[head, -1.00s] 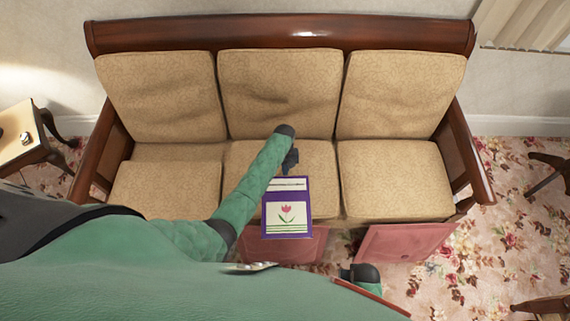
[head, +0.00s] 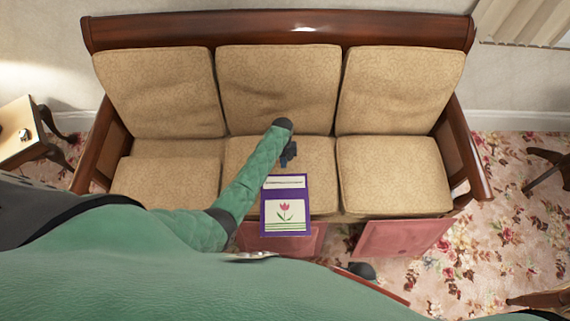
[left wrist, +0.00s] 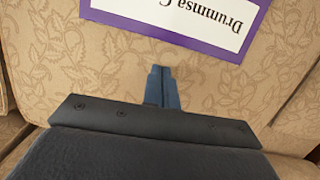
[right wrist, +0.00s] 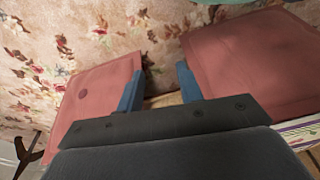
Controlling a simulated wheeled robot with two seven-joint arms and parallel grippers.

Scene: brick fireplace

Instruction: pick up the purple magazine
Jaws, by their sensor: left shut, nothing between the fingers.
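The purple magazine (head: 286,225) has a white panel with a pink tulip. It lies at the front of the sofa's middle seat cushion, its near end reaching toward the front edge. In the left wrist view its purple border and white title strip (left wrist: 185,18) show upside down at the top. My left gripper (head: 288,160) is over the middle cushion, just beyond the magazine's far edge. Its fingers (left wrist: 162,88) are together and empty, apart from the magazine. My right gripper (right wrist: 158,85) is open, with nothing between its fingers; the head view mostly hides it behind my body.
The beige sofa (head: 180,185) has a wooden frame and three seats. Two reddish panels or cushions (head: 400,238) are at its front. A small side table (head: 18,140) stands at left. Floral carpet (head: 495,240) is open at right.

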